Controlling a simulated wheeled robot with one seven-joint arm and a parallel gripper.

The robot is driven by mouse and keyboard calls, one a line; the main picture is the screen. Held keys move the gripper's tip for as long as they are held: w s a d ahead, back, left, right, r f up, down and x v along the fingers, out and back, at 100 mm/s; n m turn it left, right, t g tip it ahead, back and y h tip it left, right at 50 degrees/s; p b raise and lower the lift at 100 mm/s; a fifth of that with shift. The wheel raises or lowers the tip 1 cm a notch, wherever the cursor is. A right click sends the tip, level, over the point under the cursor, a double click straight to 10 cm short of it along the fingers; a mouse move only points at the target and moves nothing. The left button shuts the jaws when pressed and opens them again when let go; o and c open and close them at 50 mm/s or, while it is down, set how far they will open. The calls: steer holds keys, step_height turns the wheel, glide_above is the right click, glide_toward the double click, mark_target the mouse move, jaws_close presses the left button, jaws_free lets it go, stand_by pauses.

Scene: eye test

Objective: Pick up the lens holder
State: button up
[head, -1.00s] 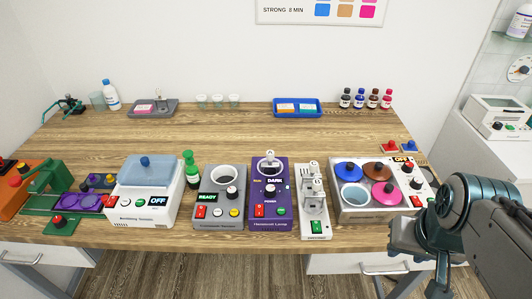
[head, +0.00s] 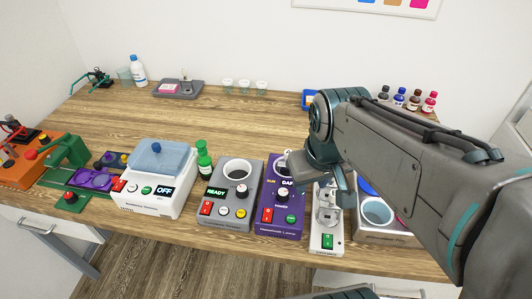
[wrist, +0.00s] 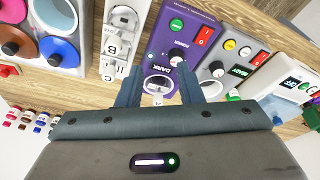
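My gripper (wrist: 160,76) is open, its two blue-grey fingers spread, with empty space between them. In the head view, my gripper hangs over the back of the purple lamp unit (head: 282,222) and hides part of it. In the wrist view, a small pale ring-shaped piece with a tab (wrist: 157,99) shows between the fingers, at the purple unit. It looks like the lens holder, though no label confirms this. The fingers do not visibly touch it, and I cannot tell how far above it they are.
A white instrument (head: 327,232) stands close to the right of the purple unit. A grey READY unit (head: 225,212) stands close on its left, with a green bottle (head: 203,160) beside it. The wooden table (head: 215,125) is largely clear behind the row.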

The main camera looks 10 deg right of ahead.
steer(key=w+n+g+b, duration=0.35)
steer(key=w+n, duration=0.95)
steer(key=w, duration=0.6)
steer(key=shift+t, duration=0.35)
step_height(320, 180, down, 9)
steer(key=shift+r+b, duration=0.2)
steer(key=shift+b, duration=0.15)
steer(key=shift+w+a+f+p, duration=0.1)
steer(key=shift+f+p, duration=0.2)
steer(key=shift+f, duration=2.3)
jaws_close()
